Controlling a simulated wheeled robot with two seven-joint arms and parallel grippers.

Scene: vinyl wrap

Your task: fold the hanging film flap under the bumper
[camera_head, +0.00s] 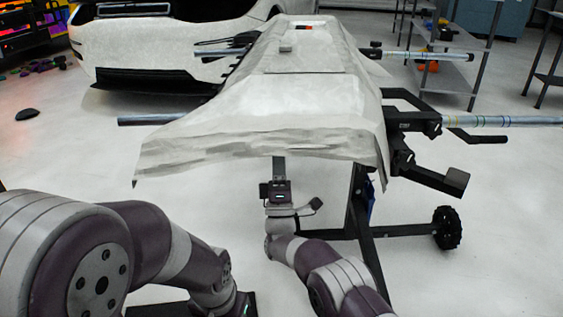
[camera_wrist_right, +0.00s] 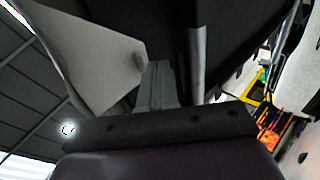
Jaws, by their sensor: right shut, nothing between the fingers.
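The bumper (camera_head: 305,62) lies on a stand under pale grey film. Its near end carries a wrinkled, hanging film flap (camera_head: 250,143) with a loose corner at the left. My right gripper (camera_head: 279,165) points up below the flap's lower edge, its tips partly hidden by the film. In the right wrist view its fingers (camera_wrist_right: 157,85) are shut and empty, close to the pale film flap (camera_wrist_right: 95,60) at left and the dark bumper underside (camera_wrist_right: 235,50). I cannot tell whether they touch the film. My left arm shows at lower left, but its gripper is out of view.
The black stand (camera_head: 360,215) has a wheel (camera_head: 447,228) at right and padded arms beside the bumper. Wrapped tubes (camera_head: 530,121) stick out sideways. A white car (camera_head: 165,45) stands behind at left. The floor at left is mostly clear.

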